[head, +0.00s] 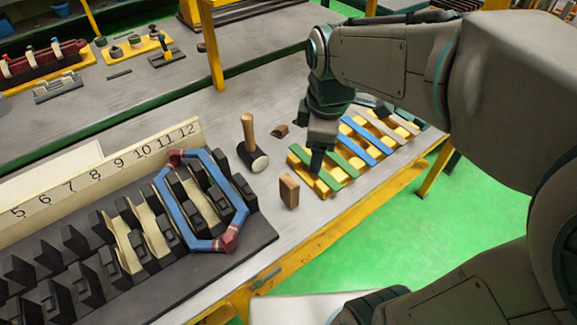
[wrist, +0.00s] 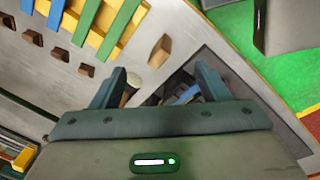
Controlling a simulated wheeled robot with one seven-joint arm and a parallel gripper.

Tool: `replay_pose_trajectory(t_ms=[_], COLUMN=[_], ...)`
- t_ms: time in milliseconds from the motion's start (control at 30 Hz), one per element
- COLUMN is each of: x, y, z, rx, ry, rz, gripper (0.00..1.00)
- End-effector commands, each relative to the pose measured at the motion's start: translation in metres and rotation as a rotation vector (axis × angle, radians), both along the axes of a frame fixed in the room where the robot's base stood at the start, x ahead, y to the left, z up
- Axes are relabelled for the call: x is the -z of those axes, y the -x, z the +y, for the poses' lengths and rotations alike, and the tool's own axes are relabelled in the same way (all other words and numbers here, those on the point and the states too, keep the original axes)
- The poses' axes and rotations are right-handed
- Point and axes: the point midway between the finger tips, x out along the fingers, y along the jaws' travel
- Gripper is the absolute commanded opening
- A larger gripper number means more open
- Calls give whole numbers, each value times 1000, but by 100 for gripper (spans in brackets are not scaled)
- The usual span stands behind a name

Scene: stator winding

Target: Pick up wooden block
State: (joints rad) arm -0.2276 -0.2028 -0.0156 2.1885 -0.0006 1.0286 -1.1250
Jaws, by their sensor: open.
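The wooden block (head: 289,191) stands upright on the grey table near its front edge, between the mallet and the yellow rack. It also shows in the wrist view (wrist: 160,50), in line with the gap between the fingertips and apart from them. My gripper (head: 317,162) is at the left end of the yellow rack, to the upper right of the block. In the wrist view my gripper (wrist: 160,80) has its two fingers spread, with nothing held. The head view shows the fingers nearly edge-on, and their exact height above the rack is unclear.
The yellow rack (head: 328,191) holds green, blue and tan strips. A mallet (head: 251,145) stands left of the block. A smaller brown piece (head: 280,131) lies behind. A stator fixture (head: 200,262) with a blue coil (head: 166,204) fills the left. Table around the block is clear.

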Motion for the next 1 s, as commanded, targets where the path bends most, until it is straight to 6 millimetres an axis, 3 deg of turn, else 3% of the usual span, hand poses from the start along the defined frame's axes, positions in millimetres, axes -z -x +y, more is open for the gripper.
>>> replay_pose_trajectory(t_ms=[33,200,400,567,800,1000], x=[14,35,48,60,107,132], y=[-9,-30,-43,-45,-43,-44], z=[10,37,56,60,59,59], rx=[-126,-510,-772,-829,-829,-827], ry=[17,57,76,79,79,79], rz=[20,70,99,108,112,107], gripper=[69,69,69,69,69,69])
